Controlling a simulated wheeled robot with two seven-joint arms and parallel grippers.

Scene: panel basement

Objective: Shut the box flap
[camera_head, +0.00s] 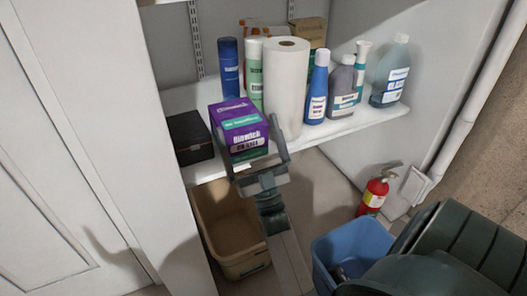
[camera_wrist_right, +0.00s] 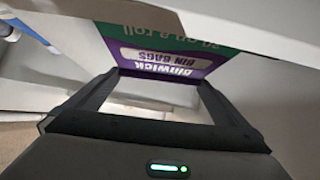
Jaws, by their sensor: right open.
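A purple and green bin-bag box (camera_head: 238,117) stands at the front of the white shelf, toward its left end. I cannot make out how its flap lies. My right gripper (camera_head: 251,138) is open in front of the box, with a finger reaching up on either side of its near face. In the right wrist view the box (camera_wrist_right: 165,62) appears upside down beyond the open, empty fingers (camera_wrist_right: 157,80). I cannot tell whether the fingers touch it. My left gripper is not in view.
On the white shelf (camera_head: 335,129), a dark box (camera_head: 190,138) is left of the purple box. A paper roll (camera_head: 287,85) and several bottles stand to its right. Below are a tan bin (camera_head: 225,225), a blue bin (camera_head: 350,245) and a fire extinguisher (camera_head: 374,194).

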